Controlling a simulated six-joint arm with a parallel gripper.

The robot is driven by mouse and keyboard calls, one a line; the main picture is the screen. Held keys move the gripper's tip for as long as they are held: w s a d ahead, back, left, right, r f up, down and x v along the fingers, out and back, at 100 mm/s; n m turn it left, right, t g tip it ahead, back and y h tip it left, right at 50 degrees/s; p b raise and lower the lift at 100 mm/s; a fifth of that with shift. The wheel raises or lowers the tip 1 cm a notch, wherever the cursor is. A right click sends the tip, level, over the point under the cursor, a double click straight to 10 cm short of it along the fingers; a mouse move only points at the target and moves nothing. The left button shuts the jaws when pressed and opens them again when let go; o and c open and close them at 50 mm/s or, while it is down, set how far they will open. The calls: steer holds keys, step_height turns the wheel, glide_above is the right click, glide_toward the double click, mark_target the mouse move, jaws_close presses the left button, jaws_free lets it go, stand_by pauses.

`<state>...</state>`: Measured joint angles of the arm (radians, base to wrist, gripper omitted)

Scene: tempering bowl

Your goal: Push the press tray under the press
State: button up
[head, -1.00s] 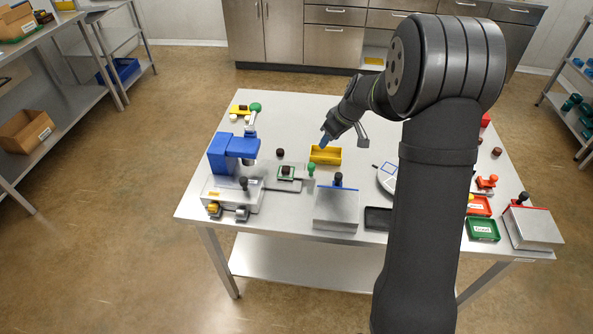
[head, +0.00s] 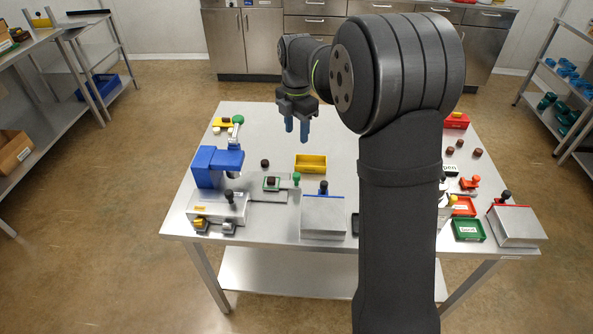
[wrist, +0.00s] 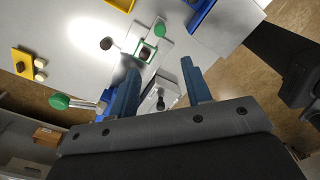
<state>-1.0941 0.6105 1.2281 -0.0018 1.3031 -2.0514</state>
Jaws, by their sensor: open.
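The press tray (head: 268,195), a flat grey slide, lies just right of the press. It carries a green-framed dark piece (head: 271,183) and has a green knob (head: 296,178) at its right end. My gripper (head: 297,140) is open and empty, pointing down above the table behind the yellow bin, apart from the tray. In the wrist view, the tray (wrist: 158,48) shows beyond my fingers (wrist: 160,72); the left finger partly hides the press.
A yellow bin (head: 311,164) stands behind and right of the tray. A grey box with a blue edge (head: 322,217) stands to the tray's front right. A green-knobbed lever (head: 237,120) rises behind the press. A small dark round piece (head: 264,162) lies behind the tray.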

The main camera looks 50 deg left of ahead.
mark_target(296, 174)
step_height(296, 174, down, 16)
steer(key=shift+r, duration=0.1)
stand_by(0.4)
jaws_close()
